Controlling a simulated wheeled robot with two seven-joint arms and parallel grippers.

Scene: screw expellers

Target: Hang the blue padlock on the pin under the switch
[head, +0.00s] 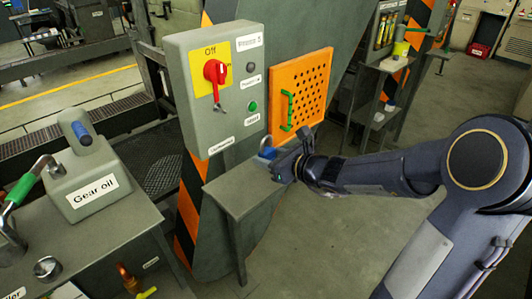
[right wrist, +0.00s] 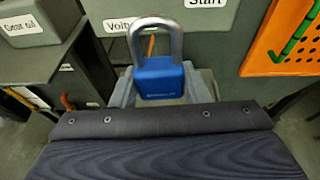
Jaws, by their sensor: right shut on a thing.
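The blue padlock (right wrist: 160,80) is held in my right gripper (right wrist: 172,92), its grey shackle pointing up in the right wrist view. In the head view the padlock (head: 268,153) shows just left of the right gripper (head: 280,163), above the small grey table. The red switch (head: 215,72) sits on a yellow "Off" plate on the grey control box (head: 190,120). A small pin (head: 218,107) sticks out under the switch. The padlock is below and to the right of the pin, apart from it. My left gripper is not in view.
The small grey table (head: 235,190) stands under the control box. At left, a bench holds a "Gear oil" can (head: 85,185) and a green-handled tool (head: 22,190).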

